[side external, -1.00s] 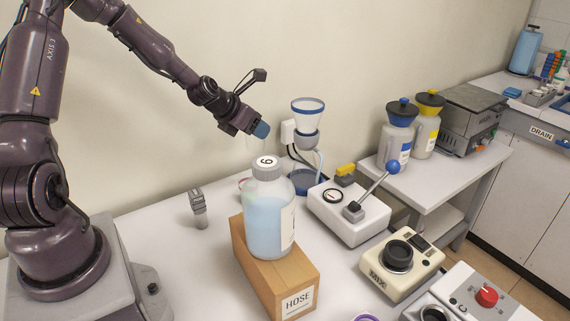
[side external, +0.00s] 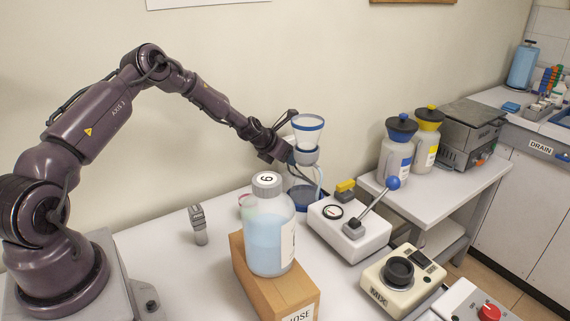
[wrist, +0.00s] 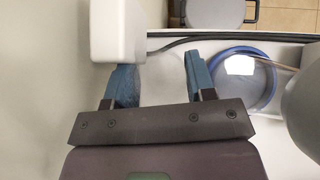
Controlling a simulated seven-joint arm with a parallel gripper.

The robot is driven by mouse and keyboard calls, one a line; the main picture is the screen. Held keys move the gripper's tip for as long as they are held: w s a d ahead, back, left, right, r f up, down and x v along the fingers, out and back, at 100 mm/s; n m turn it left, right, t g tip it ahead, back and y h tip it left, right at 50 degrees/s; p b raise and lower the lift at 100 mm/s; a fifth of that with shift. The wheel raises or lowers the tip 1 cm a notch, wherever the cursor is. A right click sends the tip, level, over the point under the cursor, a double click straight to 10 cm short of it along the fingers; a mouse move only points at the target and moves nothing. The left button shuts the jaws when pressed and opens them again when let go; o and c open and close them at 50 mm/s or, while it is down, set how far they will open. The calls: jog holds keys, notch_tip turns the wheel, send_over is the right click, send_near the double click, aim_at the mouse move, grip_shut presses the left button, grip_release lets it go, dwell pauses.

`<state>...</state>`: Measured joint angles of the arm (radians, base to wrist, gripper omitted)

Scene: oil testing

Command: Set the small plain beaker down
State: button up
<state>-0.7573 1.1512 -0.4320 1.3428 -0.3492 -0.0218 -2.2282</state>
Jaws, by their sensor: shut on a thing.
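My gripper (wrist: 160,80) shows two blue fingers in the wrist view, closed on the small plain beaker (wrist: 163,66), a faint clear shape between them. In the side view my gripper (side external: 279,157) is behind and above the large bottle, close to the left of the funnel stand. The held beaker cannot be made out there, so its height above the bench is unclear.
A funnel (side external: 307,130) stands over a blue-rimmed vessel (wrist: 240,78), just right of my fingers. A white box (wrist: 117,30) is close by on the left.

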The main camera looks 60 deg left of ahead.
jog(key=shift+f, duration=1.4)
jog(key=shift+f, duration=0.2)
jog(key=o, duration=0.9)
jog(key=shift+r, duration=0.1)
